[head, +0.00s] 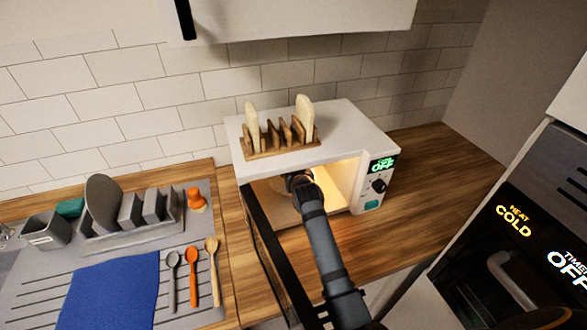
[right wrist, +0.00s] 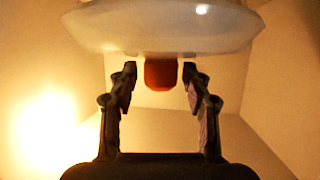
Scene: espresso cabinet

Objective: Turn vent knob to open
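A red knob (right wrist: 160,73) sits on the underside, as pictured, of a pale translucent dome-like cover (right wrist: 160,28) in the right wrist view. I cannot tell its turn position. My right gripper (right wrist: 159,72) is open, with one finger on each side of the knob and a visible gap to each. In the head view my right arm reaches into the lit white microwave (head: 345,150), and the right gripper (head: 299,182) is just inside its opening. The cover and knob are hidden there. My left gripper is not in view.
The microwave's dark door (head: 270,250) stands open, left of my arm. A wooden rack (head: 265,147) with bread slices stands on top. The drainboard at left holds a dish rack (head: 130,232), several spoons (head: 192,275) and a blue cloth (head: 110,293). A dark appliance (head: 520,240) stands at right.

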